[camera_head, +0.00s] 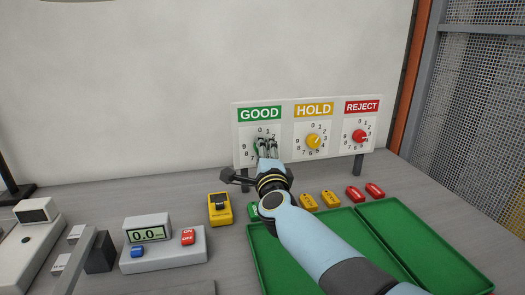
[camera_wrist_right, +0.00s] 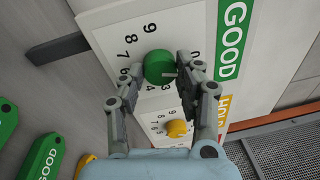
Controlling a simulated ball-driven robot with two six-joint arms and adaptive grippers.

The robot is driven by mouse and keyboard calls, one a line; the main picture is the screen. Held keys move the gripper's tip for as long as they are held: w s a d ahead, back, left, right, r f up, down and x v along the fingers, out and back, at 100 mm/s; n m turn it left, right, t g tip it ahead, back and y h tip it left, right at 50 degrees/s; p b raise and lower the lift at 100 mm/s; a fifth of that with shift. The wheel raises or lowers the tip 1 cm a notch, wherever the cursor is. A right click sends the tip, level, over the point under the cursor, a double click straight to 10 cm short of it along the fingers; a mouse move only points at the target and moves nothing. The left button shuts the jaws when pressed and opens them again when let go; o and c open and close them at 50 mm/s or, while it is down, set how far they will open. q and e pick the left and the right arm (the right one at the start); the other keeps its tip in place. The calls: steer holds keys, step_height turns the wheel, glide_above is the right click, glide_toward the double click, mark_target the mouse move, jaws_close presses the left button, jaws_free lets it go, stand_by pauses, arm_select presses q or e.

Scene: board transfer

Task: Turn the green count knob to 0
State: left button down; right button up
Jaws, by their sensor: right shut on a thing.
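The green count knob (camera_wrist_right: 160,67) sits on the white dial under the green GOOD label (camera_wrist_right: 232,35). My right gripper (camera_wrist_right: 165,70) is shut on the knob, one finger on each side. A short white mark on the knob points right in the wrist view, towards the right finger, which hides part of the numbers there. I cannot tell which number it meets. The 0 shows just beyond that finger. In the head view the knob (camera_head: 257,148) is mostly hidden behind my right gripper (camera_head: 266,145). My left gripper is not in view.
On the same board (camera_head: 285,168) are a yellow HOLD knob (camera_head: 313,141) and a red REJECT knob (camera_head: 360,136). Green trays (camera_head: 405,245) lie in front, with yellow and red tags behind them. A scale (camera_head: 163,249) and a yellow device (camera_head: 219,208) stand left.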

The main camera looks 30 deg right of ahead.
steer(key=n, duration=0.3)
steer(key=shift+f+n+p, duration=0.1)
steer(key=shift+n+p, duration=0.2)
steer(key=shift+n, duration=0.4)
steer(key=o, duration=1.1)
steer(key=shift+o, duration=0.2)
steer(key=v, duration=1.2)
steer(key=shift+d, duration=0.15)
steer(key=shift+f, duration=0.1)
steer(key=shift+s+f, duration=0.1)
